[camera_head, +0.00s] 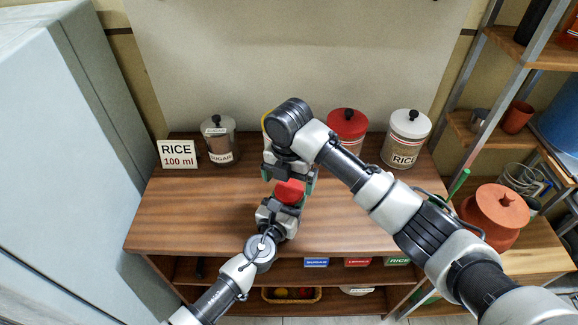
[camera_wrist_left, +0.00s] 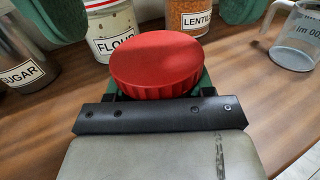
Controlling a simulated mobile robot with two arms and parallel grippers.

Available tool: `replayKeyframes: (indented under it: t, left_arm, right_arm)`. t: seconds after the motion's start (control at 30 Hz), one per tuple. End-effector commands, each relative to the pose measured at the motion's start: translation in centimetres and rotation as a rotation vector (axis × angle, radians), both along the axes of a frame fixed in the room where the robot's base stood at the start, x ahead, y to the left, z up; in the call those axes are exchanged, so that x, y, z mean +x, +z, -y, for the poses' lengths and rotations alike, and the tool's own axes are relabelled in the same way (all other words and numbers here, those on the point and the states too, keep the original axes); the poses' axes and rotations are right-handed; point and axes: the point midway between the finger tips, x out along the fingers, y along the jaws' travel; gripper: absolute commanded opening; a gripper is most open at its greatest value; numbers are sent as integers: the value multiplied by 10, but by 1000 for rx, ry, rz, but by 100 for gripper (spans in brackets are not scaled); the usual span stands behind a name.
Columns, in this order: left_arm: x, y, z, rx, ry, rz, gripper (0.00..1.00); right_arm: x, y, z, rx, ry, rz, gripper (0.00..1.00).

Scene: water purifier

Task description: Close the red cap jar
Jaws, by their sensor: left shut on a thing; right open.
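The red cap (camera_head: 291,190) of the jar is near the middle of the wooden counter, between my two grippers. In the left wrist view the cap (camera_wrist_left: 156,64) is wide, ribbed and level. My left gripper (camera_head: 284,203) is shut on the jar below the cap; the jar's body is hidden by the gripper. My right gripper (camera_head: 289,178) is open, pointing down, with a green finger on either side above the cap. Its fingers also show at the upper left and upper right of the left wrist view. How tightly the cap sits cannot be seen.
The sugar jar (camera_head: 219,142), a red-lidded canister (camera_head: 346,128) and the rice jar (camera_head: 405,140) stand along the back. A rice sign (camera_head: 177,155) is at the left. The flour jar (camera_wrist_left: 112,33), lentil jar (camera_wrist_left: 189,18) and measuring cup (camera_wrist_left: 296,40) show in the left wrist view. The counter's left part is clear.

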Motion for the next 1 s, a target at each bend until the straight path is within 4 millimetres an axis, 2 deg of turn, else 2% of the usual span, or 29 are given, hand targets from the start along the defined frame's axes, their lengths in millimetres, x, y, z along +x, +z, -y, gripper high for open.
replayKeyframes:
  t: [0.2, 0.6, 0.9, 1.0]
  left_arm:
    - [0, 1, 0, -1, 0, 2, 0]
    - [0, 1, 0, -1, 0, 2, 0]
    - [0, 1, 0, -1, 0, 2, 0]
    - [0, 1, 0, -1, 0, 2, 0]
  right_arm:
    - [0, -25, 0, -1, 1, -1, 96]
    - [0, -31, 0, 1, 1, 1, 95]
    - [0, -30, 0, 1, 1, 1, 49]
    - [0, -30, 0, 1, 1, 1, 45]
